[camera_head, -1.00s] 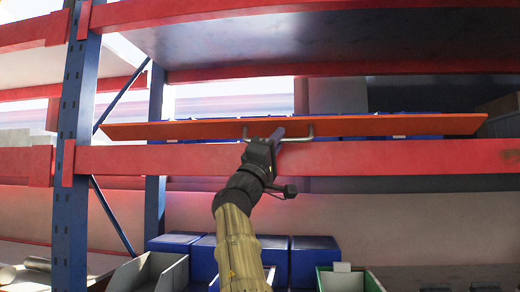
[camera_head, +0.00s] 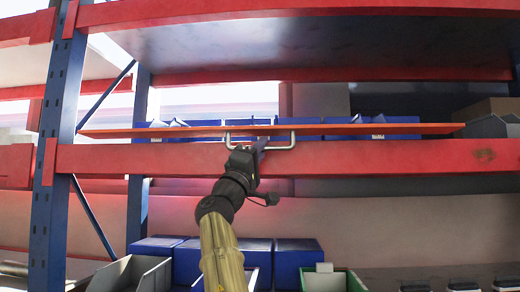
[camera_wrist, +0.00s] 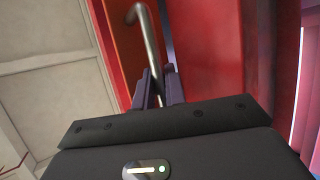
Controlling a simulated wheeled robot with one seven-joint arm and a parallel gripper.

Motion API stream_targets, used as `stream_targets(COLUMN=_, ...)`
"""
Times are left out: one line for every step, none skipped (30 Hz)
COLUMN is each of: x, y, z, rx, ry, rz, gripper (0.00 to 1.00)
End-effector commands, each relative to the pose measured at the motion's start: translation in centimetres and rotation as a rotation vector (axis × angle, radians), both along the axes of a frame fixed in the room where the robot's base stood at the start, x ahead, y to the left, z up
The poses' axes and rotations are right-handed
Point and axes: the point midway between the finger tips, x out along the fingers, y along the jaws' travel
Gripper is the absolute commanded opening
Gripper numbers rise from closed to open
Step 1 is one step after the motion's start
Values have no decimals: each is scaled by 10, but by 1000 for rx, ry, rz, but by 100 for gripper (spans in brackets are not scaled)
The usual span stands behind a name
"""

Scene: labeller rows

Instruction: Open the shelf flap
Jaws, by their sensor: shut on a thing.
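The orange shelf flap (camera_head: 350,129) shows as a thin, nearly edge-on strip above the red shelf beam in the head view. Its bent metal handle (camera_head: 284,147) hangs from the underside near the middle. My gripper (camera_head: 262,146) is shut on the handle, toward its middle. In the wrist view the handle (camera_wrist: 150,40) runs down between my gripper's dark fingers (camera_wrist: 158,90), with the orange flap (camera_wrist: 128,50) beside it. The fingers hide the gripped part of the handle.
A red beam (camera_head: 400,159) runs just below the flap, and a blue upright (camera_head: 56,110) stands at left. Blue bins (camera_head: 400,120) show behind the flap. More blue bins (camera_head: 297,262) and a green-rimmed bin (camera_head: 338,280) stand below.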

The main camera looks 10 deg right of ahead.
Motion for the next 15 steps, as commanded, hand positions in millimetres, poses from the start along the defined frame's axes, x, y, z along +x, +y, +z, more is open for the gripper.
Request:
stream_targets(x=4, y=0, z=-3, rx=2, ry=7, rz=1, gripper=0)
stream_targets(x=4, y=0, z=-3, rx=2, ry=7, rz=1, gripper=0)
stream_targets(x=4, y=0, z=-3, rx=2, ry=7, rz=1, gripper=0)
stream_targets(x=4, y=0, z=-3, rx=2, ry=7, rz=1, gripper=0)
stream_targets(x=4, y=0, z=-4, rx=3, ry=8, rz=1, gripper=0)
stream_targets(x=4, y=0, z=-4, rx=3, ry=8, rz=1, gripper=0)
stream_targets(x=4, y=0, z=-4, rx=3, ry=8, rz=1, gripper=0)
stream_targets(x=4, y=0, z=-4, rx=3, ry=8, rz=1, gripper=14)
stream_targets(x=4, y=0, z=-4, rx=3, ry=8, rz=1, gripper=22)
stream_targets(x=4, y=0, z=-3, rx=3, ry=8, rz=1, gripper=28)
stream_targets(x=3, y=0, z=-3, rx=2, ry=7, rz=1, gripper=34)
stream_targets(x=3, y=0, z=-3, rx=2, ry=6, rz=0, gripper=34)
stream_targets(x=3, y=0, z=-2, rx=2, ry=6, rz=0, gripper=34)
stream_targets(x=2, y=0, z=-2, rx=2, ry=5, rz=1, gripper=34)
stream_targets(x=2, y=0, z=-2, rx=2, ry=5, rz=1, gripper=34)
